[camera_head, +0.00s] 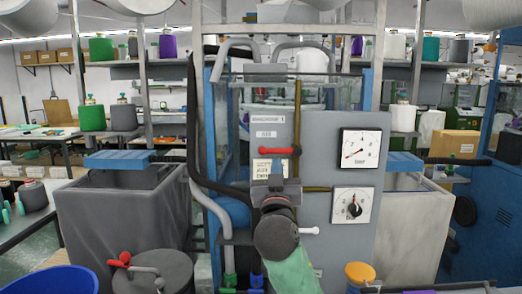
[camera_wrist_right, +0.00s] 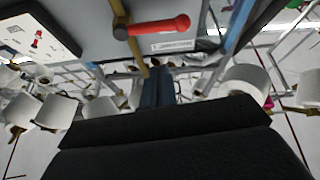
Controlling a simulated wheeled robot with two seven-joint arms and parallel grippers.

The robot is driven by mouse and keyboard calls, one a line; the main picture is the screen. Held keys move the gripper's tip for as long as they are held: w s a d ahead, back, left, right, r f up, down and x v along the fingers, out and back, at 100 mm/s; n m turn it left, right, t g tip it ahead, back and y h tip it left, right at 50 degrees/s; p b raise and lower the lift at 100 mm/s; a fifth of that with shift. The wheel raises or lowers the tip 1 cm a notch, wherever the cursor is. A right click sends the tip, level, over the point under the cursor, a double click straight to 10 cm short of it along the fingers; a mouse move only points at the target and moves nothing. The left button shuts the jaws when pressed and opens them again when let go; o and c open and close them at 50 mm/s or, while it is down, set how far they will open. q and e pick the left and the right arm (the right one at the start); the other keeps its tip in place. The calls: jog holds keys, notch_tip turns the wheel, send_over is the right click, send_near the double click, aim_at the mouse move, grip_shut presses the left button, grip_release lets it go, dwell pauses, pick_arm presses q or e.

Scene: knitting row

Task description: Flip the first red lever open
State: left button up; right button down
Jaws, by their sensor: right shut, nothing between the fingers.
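A red lever (camera_head: 280,150) sits across a vertical brass pipe (camera_head: 298,110) on the front of the grey machine panel. It lies about horizontal, its handle pointing left from the pipe. The right wrist view shows the same red lever (camera_wrist_right: 155,27) near the top, its handle pointing the other way. My right gripper (camera_head: 276,184) is shut and empty. In the head view it is just below the lever, in front of the panel, and covers part of a printed label. I see a gap between lever and gripper in the picture; the depth between them is unclear. My left gripper is out of view.
Two dials (camera_head: 361,149) are on the panel right of the lever. A horizontal brass pipe (camera_head: 318,189) runs beside my gripper. A black hose (camera_head: 193,130) runs down the left side. A grey drum (camera_head: 152,272) with a red handle (camera_head: 121,259) stands at lower left.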

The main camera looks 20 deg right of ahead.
aim_at(275, 150)
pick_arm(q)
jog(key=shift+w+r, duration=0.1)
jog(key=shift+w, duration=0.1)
pick_arm(e)
jog(key=shift+s+a+r+m+t+y, duration=0.3)
jog(key=shift+s+r+m+t, duration=0.1)
jog(key=shift+r+t, duration=0.25)
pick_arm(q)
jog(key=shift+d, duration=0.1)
pick_arm(e)
jog(key=shift+w, duration=0.1)
